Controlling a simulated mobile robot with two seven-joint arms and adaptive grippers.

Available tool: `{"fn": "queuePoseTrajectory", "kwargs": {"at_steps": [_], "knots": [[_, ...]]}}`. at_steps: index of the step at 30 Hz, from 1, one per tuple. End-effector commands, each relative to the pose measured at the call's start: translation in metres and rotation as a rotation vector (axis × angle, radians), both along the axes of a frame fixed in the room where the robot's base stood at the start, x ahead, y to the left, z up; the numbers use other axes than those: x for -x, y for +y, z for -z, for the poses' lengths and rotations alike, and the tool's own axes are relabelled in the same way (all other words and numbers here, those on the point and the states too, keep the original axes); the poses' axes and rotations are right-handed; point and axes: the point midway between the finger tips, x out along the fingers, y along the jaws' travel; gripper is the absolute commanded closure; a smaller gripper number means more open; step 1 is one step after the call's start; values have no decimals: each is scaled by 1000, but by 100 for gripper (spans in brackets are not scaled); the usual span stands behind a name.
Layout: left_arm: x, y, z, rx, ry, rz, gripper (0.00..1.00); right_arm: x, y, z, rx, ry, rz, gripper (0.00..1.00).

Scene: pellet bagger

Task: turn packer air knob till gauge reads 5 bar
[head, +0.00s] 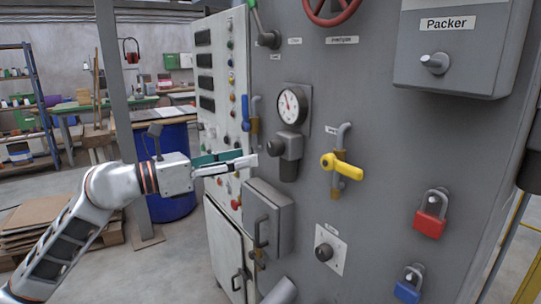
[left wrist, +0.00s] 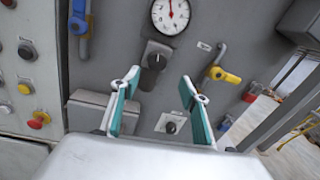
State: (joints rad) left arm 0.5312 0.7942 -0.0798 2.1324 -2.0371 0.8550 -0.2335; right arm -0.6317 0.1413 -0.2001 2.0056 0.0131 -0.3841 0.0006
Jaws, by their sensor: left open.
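The round white gauge (head: 292,105) is on the grey machine panel, its red needle pointing up and slightly left; its numbers are too small to read. It also shows at the top of the left wrist view (left wrist: 171,14). Below it is a dark regulator with a black knob (head: 273,151), which faces me in the left wrist view (left wrist: 157,61). My left gripper (head: 247,159) is open and empty, just left of the knob in the head view. In the left wrist view its teal-padded fingers (left wrist: 160,85) are spread below the knob, apart from it. My right gripper is not in view.
A yellow valve handle (head: 341,166) is right of the regulator. A small black knob (head: 325,252) sits lower. A grey box (head: 268,228) juts out below the gripper. A blue lever (head: 246,112) is left of the gauge. A box labelled Packer (head: 450,70) is at upper right.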

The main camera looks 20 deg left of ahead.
Motion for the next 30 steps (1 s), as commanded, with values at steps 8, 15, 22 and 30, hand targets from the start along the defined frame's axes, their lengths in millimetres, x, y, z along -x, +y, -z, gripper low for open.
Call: {"fn": "queuePoseTrajectory", "kwargs": {"at_steps": [8, 15, 22, 30], "knots": [[-18, -8, -7, -32, -20, -21, 55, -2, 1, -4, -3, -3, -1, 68], [-45, -33, -7, -30, -19, -20, 55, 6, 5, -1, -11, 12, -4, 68], [-60, -45, -5, -32, -19, -20, 55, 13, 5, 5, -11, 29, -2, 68], [-61, -47, -4, -33, -17, -20, 55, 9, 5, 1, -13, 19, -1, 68]]}}
